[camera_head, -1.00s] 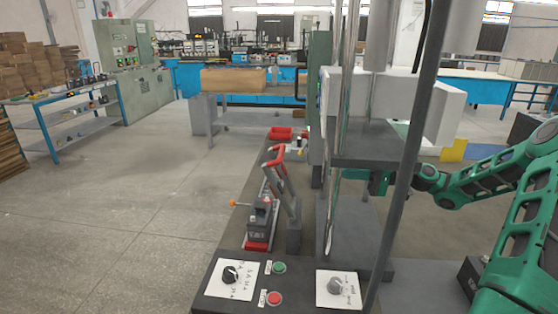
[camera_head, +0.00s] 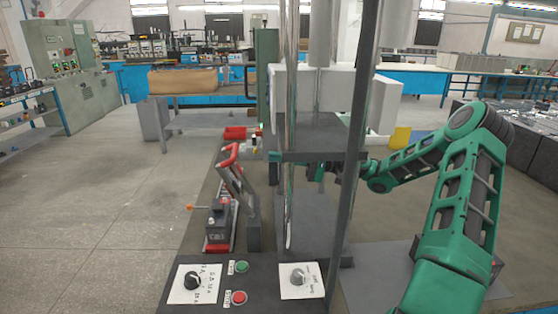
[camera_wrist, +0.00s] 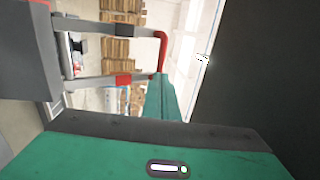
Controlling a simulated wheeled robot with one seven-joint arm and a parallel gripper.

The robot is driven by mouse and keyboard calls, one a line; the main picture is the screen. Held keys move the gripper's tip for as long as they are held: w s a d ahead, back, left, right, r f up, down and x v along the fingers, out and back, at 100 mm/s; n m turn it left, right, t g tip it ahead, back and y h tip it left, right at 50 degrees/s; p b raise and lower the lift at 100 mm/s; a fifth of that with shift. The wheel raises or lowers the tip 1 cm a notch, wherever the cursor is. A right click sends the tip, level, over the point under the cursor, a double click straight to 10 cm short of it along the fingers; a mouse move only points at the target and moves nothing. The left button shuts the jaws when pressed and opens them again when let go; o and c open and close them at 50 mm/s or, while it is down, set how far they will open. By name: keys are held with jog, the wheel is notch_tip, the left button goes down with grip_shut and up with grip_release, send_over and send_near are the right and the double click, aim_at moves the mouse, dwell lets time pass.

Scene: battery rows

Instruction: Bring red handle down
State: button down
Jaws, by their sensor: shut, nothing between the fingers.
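The red handle (camera_head: 229,157) is a red grip on top of grey lever arms. It stands raised and tilted behind the control panel in the head view. In the wrist view the red grip (camera_wrist: 161,48) shows at upper middle, with the grey arms running left. My gripper (camera_wrist: 160,80) is shut and empty, its green finger close to the lower end of the red grip. I cannot tell whether they touch. In the head view my gripper (camera_head: 274,157) is mostly hidden behind the machine's posts, to the right of the handle.
A panel (camera_head: 212,308) with knobs and red and green buttons stands in front. A small clamp-like device (camera_head: 220,222) with an orange-tipped lever is left of the handle. Vertical posts (camera_head: 353,160) and a grey plate (camera_head: 325,140) stand by my arm. Floor at left is clear.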

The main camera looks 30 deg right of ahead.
aim_at(233, 155)
jog(key=x, duration=0.9)
jog(key=shift+a, duration=0.15)
jog(key=shift+w+a+f+g+h, duration=0.1)
jog(key=shift+w+a+g+h, duration=0.15)
jog(key=shift+a+h, duration=0.35)
jog(key=shift+w+a+f+g+h, duration=0.15)
jog(key=shift+w+a+h, duration=0.2)
jog(key=shift+a, duration=0.45)
jog(key=shift+w+a+g+h, duration=0.25)
jog(key=shift+a+h, duration=0.2)
jog(key=shift+a, duration=0.25)
jog(key=shift+d, duration=0.2)
jog(key=v, duration=1.3)
jog(key=shift+d, duration=0.25)
jog(key=shift+s, duration=0.15)
